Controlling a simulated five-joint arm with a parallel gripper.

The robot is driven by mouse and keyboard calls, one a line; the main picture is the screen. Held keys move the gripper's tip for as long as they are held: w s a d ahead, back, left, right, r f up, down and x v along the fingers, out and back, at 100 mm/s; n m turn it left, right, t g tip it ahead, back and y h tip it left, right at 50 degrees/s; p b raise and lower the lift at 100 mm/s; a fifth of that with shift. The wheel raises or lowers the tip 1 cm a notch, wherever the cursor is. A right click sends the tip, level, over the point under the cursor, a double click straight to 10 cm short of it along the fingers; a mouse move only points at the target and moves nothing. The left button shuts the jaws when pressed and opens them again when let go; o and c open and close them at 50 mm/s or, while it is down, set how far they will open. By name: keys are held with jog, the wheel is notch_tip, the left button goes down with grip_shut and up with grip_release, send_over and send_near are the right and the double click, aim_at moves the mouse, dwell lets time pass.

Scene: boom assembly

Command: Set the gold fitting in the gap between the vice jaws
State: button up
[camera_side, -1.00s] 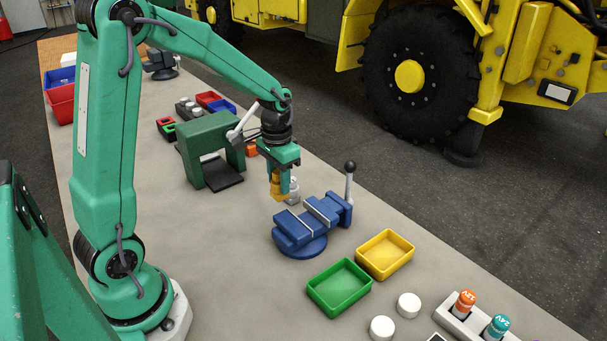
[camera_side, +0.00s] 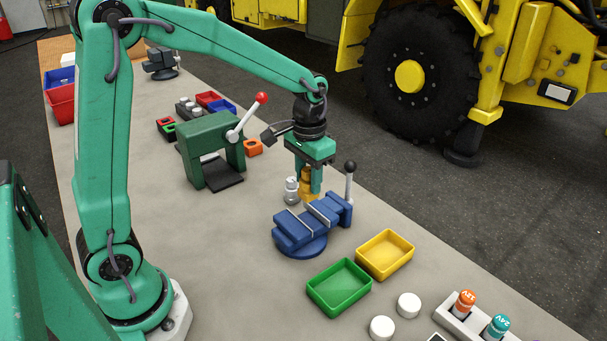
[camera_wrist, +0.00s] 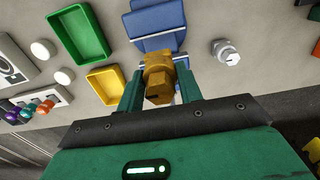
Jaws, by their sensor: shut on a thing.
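My gripper (camera_side: 309,182) is shut on the gold fitting (camera_side: 307,186). In the wrist view the fitting (camera_wrist: 158,80) sits between the two green fingers (camera_wrist: 157,92). The blue vice (camera_side: 300,228) stands on the bench with a gap between its pale-edged jaws. In the side view the fitting is above and behind the vice, near its right end. In the wrist view the vice (camera_wrist: 153,20) lies beyond the fitting, which hides part of it. I cannot tell whether the fitting touches the vice.
A silver fitting (camera_side: 291,191) stands just left of my gripper. A green press (camera_side: 211,147) with a red-knobbed lever is farther left. Green (camera_side: 339,287) and yellow (camera_side: 385,254) trays lie in front of the vice. The vice handle (camera_side: 349,181) rises close to my gripper's right.

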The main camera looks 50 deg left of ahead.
aim_at(308, 192)
jog(key=shift+f, duration=2.05)
jog(key=shift+f, duration=1.75)
dwell(1.0)
jog(key=o, duration=1)
jog(key=shift+o, duration=0.2)
jog(key=shift+r, duration=0.15)
jog(key=shift+r, duration=3.4)
jog(key=shift+s+r, duration=0.1)
